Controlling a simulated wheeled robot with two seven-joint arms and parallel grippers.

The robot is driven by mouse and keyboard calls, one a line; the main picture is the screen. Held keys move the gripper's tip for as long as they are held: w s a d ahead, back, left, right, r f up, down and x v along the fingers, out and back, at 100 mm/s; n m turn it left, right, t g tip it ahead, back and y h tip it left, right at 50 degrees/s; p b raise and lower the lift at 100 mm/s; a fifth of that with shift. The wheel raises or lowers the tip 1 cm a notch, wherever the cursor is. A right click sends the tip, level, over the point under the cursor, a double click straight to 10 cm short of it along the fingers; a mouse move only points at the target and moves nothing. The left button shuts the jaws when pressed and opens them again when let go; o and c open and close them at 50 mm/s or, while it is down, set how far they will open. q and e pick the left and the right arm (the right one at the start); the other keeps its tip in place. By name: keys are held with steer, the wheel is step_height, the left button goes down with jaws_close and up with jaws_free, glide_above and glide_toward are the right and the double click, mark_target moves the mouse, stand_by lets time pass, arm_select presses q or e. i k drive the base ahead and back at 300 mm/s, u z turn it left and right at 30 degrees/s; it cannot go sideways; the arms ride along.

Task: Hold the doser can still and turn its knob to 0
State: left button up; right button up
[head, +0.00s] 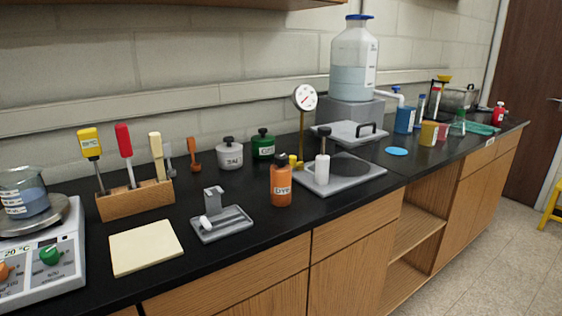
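No doser can can be picked out for certain, and no 0 mark is readable in the head view. A grey-white lidded pot (230,153) with a dark knob on top and a partly readable label stands near the wall. A dark green lidded pot (263,144) with a small top knob and a white label stands to its right. An orange bottle (281,181) with a dark cap and a label that looks like DYE stands upright in front of them. Neither of my grippers is in view, and nothing is seen held.
A hotplate (62,251) with a beaker stands at the left, beside a wooden tool block (136,199) and a cream pad (146,247). A small grey tray (222,224), a flat grey plate (352,174) and a large bottle (354,62) stand farther right. Black counter shows between them.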

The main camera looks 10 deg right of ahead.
mark_target(280, 160)
steer(key=z, duration=2.4)
steer(key=i, duration=2.2)
steer(key=u, duration=3.65)
